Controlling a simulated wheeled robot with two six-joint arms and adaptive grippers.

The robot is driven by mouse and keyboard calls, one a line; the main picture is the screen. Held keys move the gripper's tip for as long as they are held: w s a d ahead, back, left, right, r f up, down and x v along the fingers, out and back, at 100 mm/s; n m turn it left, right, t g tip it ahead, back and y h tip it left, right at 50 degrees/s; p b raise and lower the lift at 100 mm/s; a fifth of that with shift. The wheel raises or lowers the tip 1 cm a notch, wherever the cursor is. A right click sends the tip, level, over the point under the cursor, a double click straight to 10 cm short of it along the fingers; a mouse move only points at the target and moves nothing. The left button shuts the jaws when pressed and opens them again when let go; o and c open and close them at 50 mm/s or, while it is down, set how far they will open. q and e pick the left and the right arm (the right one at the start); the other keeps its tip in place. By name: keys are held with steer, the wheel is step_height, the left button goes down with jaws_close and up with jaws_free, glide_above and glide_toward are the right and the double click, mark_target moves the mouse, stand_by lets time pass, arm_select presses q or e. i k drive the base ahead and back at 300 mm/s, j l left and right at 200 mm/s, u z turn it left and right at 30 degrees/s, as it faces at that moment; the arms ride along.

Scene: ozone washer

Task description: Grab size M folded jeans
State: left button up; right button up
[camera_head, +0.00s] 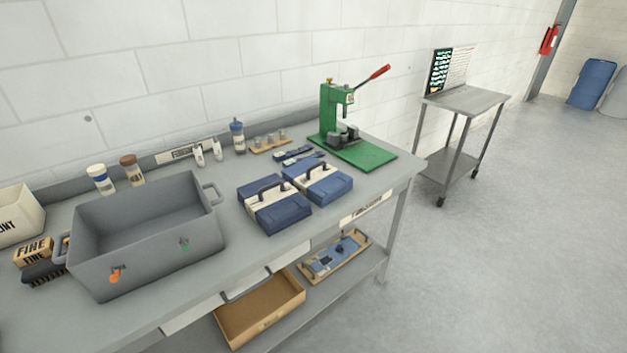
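Two dark blue folded bundles, each with a cream band and a dark handle-like strip on top, lie side by side on the grey workbench. They look like the folded jeans. The nearer left bundle (290,214) sits slightly closer to the front edge than the right bundle (333,187). I can read no size marking on either, so I cannot tell which is M. Neither of my grippers is in view.
An open grey bin (150,266) stands left of the bundles. A green press (333,108) with a red lever stands behind right. Small bottles and tools line the back. The lower shelf holds a cardboard tray (262,322) and a wooden tray (356,242).

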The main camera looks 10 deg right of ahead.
mark_target(319, 182)
steer(key=l+u, duration=0.15)
steer(key=u, duration=0.3)
steer(key=i+l+u, duration=0.1)
steer(key=u, duration=0.3)
steer(key=l+u, duration=0.25)
steer(key=u, duration=0.2)
steer(key=l+u, duration=0.1)
steer(key=l, duration=0.35)
steer(key=k+l+u, duration=0.15)
steer(key=l, duration=0.25)
steer(key=l+u, duration=0.1)
steer(key=l, duration=0.3)
steer(key=k+l+u, duration=0.15)
steer(key=l, duration=0.25)
steer(key=k+l+u, duration=0.1)
steer(key=l, duration=0.3)
steer(key=k+l+u, duration=0.15)
steer(key=l, duration=0.25)
steer(key=k+l+u, duration=0.1)
steer(key=l, duration=0.25)
steer(key=k, duration=0.1)
